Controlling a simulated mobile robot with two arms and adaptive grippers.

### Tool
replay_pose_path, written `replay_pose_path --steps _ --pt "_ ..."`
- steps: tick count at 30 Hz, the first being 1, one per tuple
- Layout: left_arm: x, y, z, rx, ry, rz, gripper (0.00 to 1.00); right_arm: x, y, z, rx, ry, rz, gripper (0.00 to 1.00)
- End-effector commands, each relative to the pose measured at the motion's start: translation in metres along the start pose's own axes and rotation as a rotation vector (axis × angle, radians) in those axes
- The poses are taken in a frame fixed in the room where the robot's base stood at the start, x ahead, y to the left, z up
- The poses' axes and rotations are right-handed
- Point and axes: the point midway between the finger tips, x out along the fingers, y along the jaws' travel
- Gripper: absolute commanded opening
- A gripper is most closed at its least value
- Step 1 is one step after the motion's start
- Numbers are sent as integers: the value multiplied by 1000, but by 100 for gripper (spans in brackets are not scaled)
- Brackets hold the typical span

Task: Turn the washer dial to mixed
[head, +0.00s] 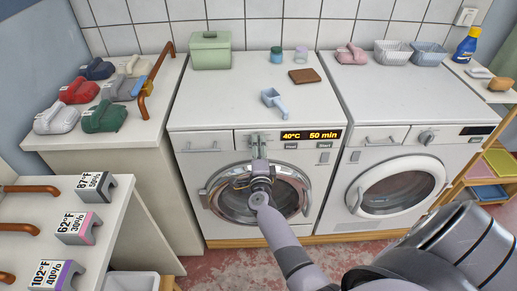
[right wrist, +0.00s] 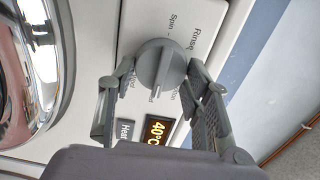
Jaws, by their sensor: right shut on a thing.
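The left washer (head: 187,165) stands in the middle of the head view, its round door closed. Its display (head: 311,135) reads 40°C and 50 min. My right gripper (head: 258,142) reaches the control panel left of the display and hides the dial there. In the right wrist view the grey round dial (right wrist: 160,62) sits between the two fingers of my right gripper (right wrist: 158,70), which is shut on it. Labels ring the dial; "Rinse" and "Spin" are readable, others are partly covered. I cannot tell surely which label its mark points at. My left gripper is out of view.
A second white machine (head: 385,140) stands close on the right. A green box (head: 210,50), jars, a brown block and a blue scoop (head: 273,101) lie on the washer top. Labelled grey blocks stand at lower left.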

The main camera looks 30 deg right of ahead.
Motion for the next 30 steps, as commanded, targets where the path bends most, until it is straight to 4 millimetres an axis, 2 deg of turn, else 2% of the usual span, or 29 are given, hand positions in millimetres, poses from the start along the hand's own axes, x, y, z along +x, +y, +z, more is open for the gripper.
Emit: replay_pose_path --steps 10,11,18,26,30 --pt "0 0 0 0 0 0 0 -1 2 0 1 1 3 17" --pt "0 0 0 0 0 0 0 -1 2 -1 1 1 3 47" --pt "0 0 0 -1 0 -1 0 0 1 0 1 1 2 63" --pt "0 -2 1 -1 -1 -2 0 0 0 0 1 0 1 64" --pt "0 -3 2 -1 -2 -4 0 -8 1 0 2 0 2 64"
